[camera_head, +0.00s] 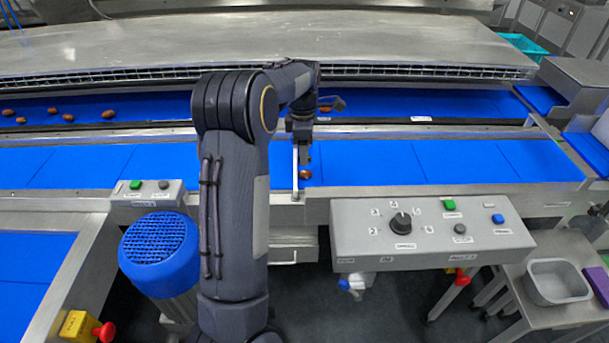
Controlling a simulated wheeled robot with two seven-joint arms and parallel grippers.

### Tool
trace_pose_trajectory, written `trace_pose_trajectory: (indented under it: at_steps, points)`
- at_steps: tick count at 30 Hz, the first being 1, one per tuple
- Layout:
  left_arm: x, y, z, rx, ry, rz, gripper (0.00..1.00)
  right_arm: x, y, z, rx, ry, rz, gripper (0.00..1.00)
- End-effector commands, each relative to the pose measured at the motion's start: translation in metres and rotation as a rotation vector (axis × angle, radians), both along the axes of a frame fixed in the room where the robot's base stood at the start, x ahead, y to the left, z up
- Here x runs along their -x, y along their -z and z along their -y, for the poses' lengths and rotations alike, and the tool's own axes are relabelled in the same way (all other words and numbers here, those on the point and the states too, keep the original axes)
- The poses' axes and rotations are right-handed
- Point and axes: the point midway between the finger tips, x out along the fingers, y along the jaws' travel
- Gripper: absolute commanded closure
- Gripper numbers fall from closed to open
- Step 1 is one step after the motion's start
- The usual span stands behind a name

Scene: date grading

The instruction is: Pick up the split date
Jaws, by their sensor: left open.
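A small brown date (305,174) lies on the near blue belt (400,165), close to its front edge. It is too small to tell whether its skin is split. My left gripper (303,157) points down just above and behind this date. It is open, with nothing seen in its jaws. My left arm rises from the bottom middle and hides part of both belts. Another date (325,109) lies on the far belt behind the gripper. My right gripper is out of view.
Several dates (68,117) lie on the far belt (160,106) at the left. A rail separates the belts. A control box (430,232) with a knob and buttons stands in front. A grey bin (560,282) sits at lower right. The near belt is otherwise clear.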

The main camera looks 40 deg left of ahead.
Motion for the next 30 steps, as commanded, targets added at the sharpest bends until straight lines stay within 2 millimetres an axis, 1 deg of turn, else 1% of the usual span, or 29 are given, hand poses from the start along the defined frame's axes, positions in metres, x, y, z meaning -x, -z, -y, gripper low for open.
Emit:
trace_pose_trajectory:
  at_steps: [1,4,11,16,18,21,24,29,30]
  points:
    - [-0.004,0.005,-0.003,-0.010,-0.030,-0.012,0.48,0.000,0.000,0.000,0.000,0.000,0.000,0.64]
    - [-0.007,0.014,-0.006,-0.017,-0.062,-0.021,0.48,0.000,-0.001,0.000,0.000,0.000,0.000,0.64]
    - [-0.006,0.039,-0.006,-0.017,-0.066,-0.024,0.48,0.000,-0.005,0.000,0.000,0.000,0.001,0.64]
    - [-0.005,0.063,-0.004,-0.016,-0.065,-0.024,0.48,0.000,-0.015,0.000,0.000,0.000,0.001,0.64]
    - [-0.005,0.074,-0.003,-0.016,-0.064,-0.023,0.48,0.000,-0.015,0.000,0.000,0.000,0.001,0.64]
    - [-0.005,0.083,-0.003,-0.016,-0.064,-0.022,0.48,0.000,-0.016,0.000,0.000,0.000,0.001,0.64]
    - [-0.006,0.086,-0.003,-0.016,-0.063,-0.019,0.48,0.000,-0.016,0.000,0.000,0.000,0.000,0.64]
    - [-0.006,0.086,-0.003,-0.017,-0.063,-0.019,0.48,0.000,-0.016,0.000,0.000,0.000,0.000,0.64]
    - [-0.006,0.086,-0.003,-0.017,-0.063,-0.019,0.53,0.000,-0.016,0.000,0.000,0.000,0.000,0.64]
